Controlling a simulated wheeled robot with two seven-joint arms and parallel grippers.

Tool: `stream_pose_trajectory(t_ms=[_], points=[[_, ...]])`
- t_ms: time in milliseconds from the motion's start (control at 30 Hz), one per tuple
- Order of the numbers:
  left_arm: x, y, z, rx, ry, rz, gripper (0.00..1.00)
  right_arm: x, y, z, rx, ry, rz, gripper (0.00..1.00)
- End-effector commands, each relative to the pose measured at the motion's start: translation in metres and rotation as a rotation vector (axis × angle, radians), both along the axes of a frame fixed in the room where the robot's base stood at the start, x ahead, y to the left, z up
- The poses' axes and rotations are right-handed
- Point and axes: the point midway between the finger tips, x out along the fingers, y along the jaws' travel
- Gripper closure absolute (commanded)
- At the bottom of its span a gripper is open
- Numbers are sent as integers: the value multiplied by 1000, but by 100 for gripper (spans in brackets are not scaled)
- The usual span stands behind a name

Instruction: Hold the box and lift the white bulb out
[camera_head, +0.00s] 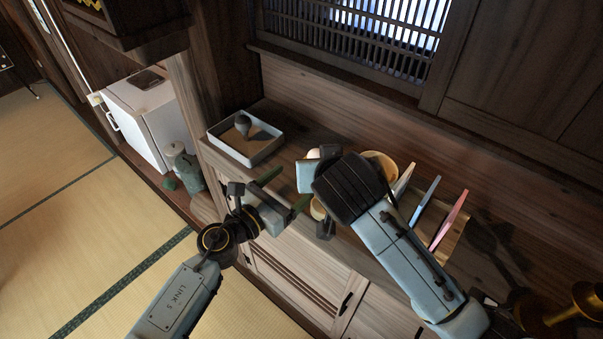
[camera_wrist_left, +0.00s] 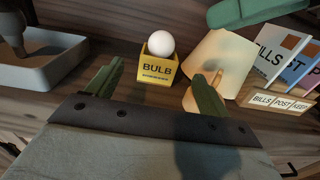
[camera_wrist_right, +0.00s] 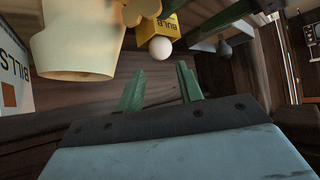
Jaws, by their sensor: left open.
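The yellow box marked BULB (camera_wrist_left: 157,70) stands upright on the wooden counter, with the round white bulb (camera_wrist_left: 160,42) showing above its rim. In the right wrist view the box (camera_wrist_right: 158,29) and bulb (camera_wrist_right: 161,48) appear upside down, just beyond the fingertips. My left gripper (camera_wrist_left: 158,72) is open, its green fingers pointing at the box from the front, apart from it. My right gripper (camera_wrist_right: 161,70) has its fingers apart with nothing between them, and the bulb lies ahead of them. In the head view my right arm hides most of the box.
A shallow tray (camera_head: 216,146) holding a dark grey knobbed object (camera_head: 243,122) stands left. A letter rack (camera_wrist_left: 285,99) with upright folders stands farther right. A slatted wall rises behind.

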Motion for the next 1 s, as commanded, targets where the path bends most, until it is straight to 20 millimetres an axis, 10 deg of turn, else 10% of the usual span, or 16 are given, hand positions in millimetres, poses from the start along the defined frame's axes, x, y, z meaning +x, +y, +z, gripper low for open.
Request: stream_pose_trajectory(t_ms=[667, 1000], points=[[37, -28, 0, -2, 3, 0, 20, 0, 0, 0, 0, 0, 0, 64], [37, -28, 0, -2, 3, 1, 62, 0, 0, 0, 0, 0, 0, 64]])
